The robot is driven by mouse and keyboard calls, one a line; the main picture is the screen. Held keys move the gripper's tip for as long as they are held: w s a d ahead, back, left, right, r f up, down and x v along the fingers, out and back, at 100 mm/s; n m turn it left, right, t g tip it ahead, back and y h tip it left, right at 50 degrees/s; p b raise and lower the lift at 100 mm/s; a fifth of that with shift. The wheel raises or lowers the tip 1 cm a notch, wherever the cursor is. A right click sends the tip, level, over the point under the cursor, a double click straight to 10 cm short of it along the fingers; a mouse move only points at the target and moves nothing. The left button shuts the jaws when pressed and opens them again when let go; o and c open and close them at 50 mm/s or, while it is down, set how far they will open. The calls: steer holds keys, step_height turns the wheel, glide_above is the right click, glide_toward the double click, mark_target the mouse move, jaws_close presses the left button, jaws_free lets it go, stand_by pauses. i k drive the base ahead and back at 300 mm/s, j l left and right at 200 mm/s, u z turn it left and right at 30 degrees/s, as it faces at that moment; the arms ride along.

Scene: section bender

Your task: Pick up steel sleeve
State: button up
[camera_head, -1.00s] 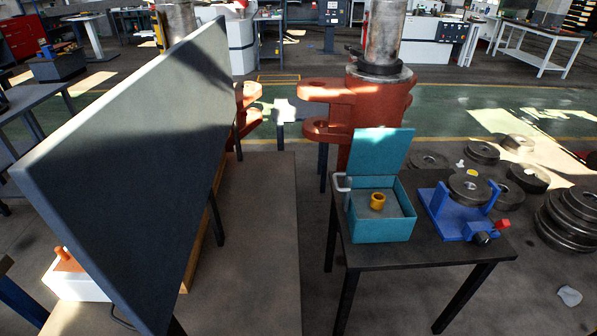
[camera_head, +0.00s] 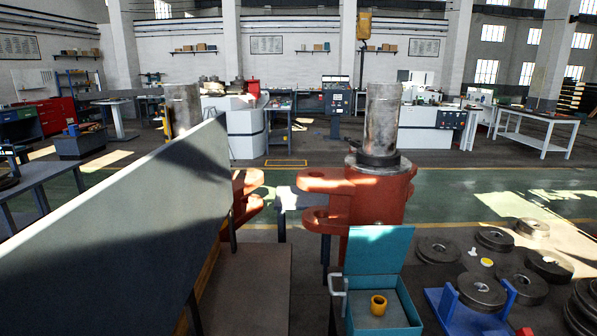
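A grey steel cylinder (camera_head: 383,120) stands upright on top of the orange-red machine part (camera_head: 383,198), with a dark collar (camera_head: 373,160) around its foot. A second grey cylinder (camera_head: 182,108) stands at the left behind the large grey panel, partly hidden. A small yellow-orange ring (camera_head: 378,305) sits in the open teal box (camera_head: 372,250) at the bottom. I cannot tell for sure which of these is the steel sleeve. My gripper is not in view.
The large grey panel (camera_head: 130,230) fills the lower left. A blue stand (camera_head: 449,306) holding a dark disc (camera_head: 482,291) is right of the box. Several dark round rollers (camera_head: 495,239) lie on the floor at the right. Open green floor (camera_head: 450,200) lies behind the machine.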

mark_target(378, 307)
steer(key=i+l, duration=0.2)
steer(key=i, duration=0.2)
steer(key=i+l, duration=0.2)
steer(key=i, duration=0.25)
steer(key=i+l, duration=0.2)
steer(key=i, duration=0.2)
steer(key=z, duration=0.1)
steer(key=k+j+z, duration=0.1)
steer(key=k+z, duration=0.6)
steer(key=k+j+u, duration=0.3)
steer(key=j+u, duration=0.1)
steer(key=u, duration=0.4)
